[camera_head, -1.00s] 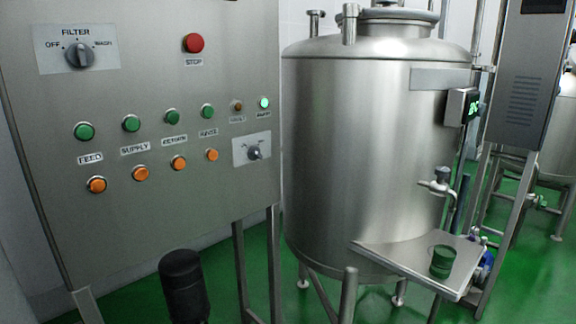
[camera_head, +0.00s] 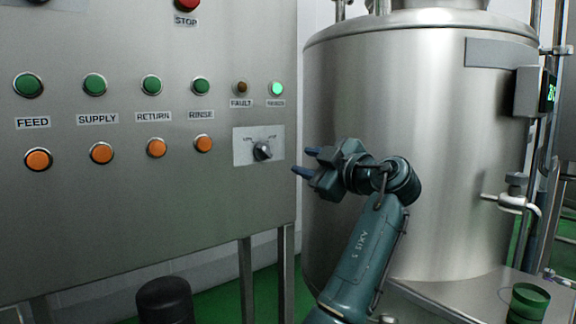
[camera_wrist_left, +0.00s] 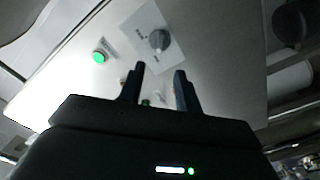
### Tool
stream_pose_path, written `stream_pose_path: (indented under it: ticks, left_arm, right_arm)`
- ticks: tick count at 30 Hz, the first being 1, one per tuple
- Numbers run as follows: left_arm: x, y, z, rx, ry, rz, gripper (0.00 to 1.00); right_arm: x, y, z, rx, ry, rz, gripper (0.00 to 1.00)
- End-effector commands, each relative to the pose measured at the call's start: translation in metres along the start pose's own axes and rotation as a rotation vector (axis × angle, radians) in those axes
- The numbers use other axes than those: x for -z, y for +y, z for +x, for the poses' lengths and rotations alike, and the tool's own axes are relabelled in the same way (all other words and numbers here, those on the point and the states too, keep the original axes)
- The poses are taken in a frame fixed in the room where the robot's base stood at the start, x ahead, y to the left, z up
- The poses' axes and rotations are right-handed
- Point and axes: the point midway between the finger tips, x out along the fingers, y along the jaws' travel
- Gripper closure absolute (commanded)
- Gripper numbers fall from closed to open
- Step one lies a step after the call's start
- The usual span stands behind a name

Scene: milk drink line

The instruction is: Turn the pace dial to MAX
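The pace dial is a dark round knob (camera_head: 262,151) on a light square plate (camera_head: 242,147) at the right edge of the grey control panel (camera_head: 215,225). Its small labels are too blurred to read surely, and I cannot tell its exact setting. My left gripper (camera_head: 304,161) is just to the right of the dial in the head view, its two fingers apart and pointing at the panel, with nothing between them. In the left wrist view the dial (camera_wrist_left: 159,40) lies beyond the open fingertips (camera_wrist_left: 160,70), with a visible gap. My right gripper is not in view.
Green buttons (camera_head: 95,85) and orange buttons (camera_head: 101,153) line the panel left of the dial. A lit green lamp (camera_head: 277,89) is just above it. A large steel tank (camera_head: 440,120) stands behind my left arm. A green cup (camera_head: 528,301) is at lower right.

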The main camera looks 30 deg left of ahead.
Motion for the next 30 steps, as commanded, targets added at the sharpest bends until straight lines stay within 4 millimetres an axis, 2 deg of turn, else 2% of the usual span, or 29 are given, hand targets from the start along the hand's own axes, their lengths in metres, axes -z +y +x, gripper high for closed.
stream_pose_path:
  ticks: [5, 18, 24, 30]
  left_arm:
    - [0.002, 0.001, 0.02, 0.004, 0.005, -0.003, 0.66]
    - [0.002, 0.0, 0.107, 0.002, 0.003, 0.0, 0.66]
    - [0.001, 0.0, 0.127, 0.001, 0.001, -0.001, 0.66]
    - [0.001, 0.001, 0.131, 0.0, 0.0, -0.001, 0.66]
  right_arm:
    - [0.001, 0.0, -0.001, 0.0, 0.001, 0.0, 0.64]
    - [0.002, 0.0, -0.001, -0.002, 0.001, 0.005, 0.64]
    - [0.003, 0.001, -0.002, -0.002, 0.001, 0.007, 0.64]
    - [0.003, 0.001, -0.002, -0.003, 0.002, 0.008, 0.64]
